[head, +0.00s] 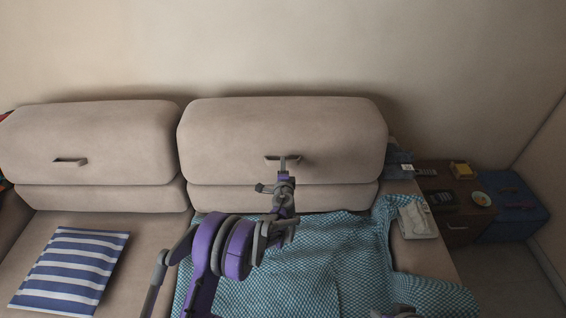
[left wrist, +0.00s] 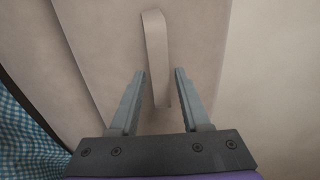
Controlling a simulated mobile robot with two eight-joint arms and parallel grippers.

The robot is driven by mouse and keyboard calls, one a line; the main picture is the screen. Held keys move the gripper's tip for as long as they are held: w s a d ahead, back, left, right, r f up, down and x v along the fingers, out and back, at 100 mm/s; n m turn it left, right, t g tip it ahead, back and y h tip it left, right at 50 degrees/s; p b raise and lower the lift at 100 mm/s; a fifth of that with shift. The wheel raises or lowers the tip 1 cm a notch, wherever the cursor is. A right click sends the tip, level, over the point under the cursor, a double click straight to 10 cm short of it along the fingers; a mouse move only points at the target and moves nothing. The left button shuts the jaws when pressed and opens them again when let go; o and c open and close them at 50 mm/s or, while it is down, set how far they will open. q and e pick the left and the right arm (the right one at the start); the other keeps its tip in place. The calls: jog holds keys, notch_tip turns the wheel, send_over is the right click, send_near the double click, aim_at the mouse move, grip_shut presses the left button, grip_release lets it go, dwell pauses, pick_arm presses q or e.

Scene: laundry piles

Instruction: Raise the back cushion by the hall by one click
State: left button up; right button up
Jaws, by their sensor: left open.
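Two beige back cushions stand along the sofa back, a left one (head: 90,135) and a right one (head: 230,135). Each has a pull handle on its front: the left handle (head: 70,161) is clear, and the right handle (head: 271,158) is partly hidden by my gripper. My left gripper (head: 284,162) is at the right cushion's handle. In the left wrist view, the open fingers (left wrist: 160,73) stand on either side of the strap-like handle (left wrist: 154,45), with a gap visible on both sides.
A teal patterned blanket (head: 340,255) covers the right seat and armrest. A striped pillow (head: 70,270) lies on the left seat. Right of the sofa stand a brown side table (head: 455,232) with small items and a blue box (head: 515,210).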

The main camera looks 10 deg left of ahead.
pick_arm(q)
jog(key=shift+x, duration=1.5)
jog(key=shift+c, duration=0.4)
grip_shut()
jog(key=shift+s, duration=0.1)
